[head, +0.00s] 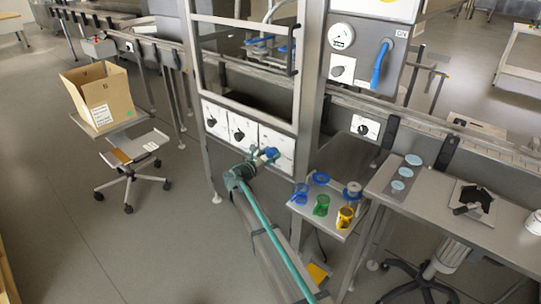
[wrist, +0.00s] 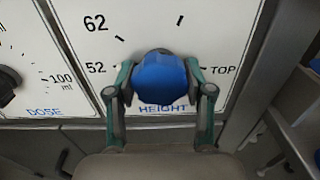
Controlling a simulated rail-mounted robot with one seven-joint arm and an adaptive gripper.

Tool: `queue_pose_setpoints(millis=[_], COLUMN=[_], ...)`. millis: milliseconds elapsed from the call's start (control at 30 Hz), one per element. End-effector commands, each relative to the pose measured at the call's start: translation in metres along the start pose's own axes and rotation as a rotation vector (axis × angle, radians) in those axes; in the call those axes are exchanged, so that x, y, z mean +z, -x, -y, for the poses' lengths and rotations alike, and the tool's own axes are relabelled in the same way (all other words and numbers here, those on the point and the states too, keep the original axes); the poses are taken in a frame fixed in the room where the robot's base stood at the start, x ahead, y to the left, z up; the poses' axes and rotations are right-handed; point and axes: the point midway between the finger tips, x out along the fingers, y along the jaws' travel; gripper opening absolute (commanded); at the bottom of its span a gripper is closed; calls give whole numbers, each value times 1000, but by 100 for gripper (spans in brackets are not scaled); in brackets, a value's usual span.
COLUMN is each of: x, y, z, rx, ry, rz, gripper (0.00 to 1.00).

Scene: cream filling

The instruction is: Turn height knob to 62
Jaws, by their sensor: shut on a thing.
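The blue height knob (wrist: 160,78) is on a white panel, above the label HEIGHT, in the wrist view. Its dial carries the marks 62 at upper left, 52 at left and TOP at right. My gripper (wrist: 160,88) is shut on the knob, one finger on its left side and one on its right. The knob's pointer is hard to make out, so its setting cannot be told. In the head view my gripper (head: 262,158) is at the knob (head: 271,153) on the right panel of the machine's lower front.
A black dose knob (wrist: 8,82) is left of the height knob. Blue, green (head: 321,205) and yellow (head: 345,216) items stand on a small table right of my arm. A cardboard box (head: 100,95) sits on a chair at left. The floor between is clear.

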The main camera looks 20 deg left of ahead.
Motion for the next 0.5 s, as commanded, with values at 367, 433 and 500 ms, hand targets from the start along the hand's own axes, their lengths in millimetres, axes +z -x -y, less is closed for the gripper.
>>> queue_pose_setpoints(millis=[367, 433, 500], x=[-4, -4, -4], y=[0, 0, 0], z=[0, 0, 0], rx=[0, 0, 0], ry=[-208, -266, -323], rz=[-1, -1, -1], gripper=[17, 17, 17])
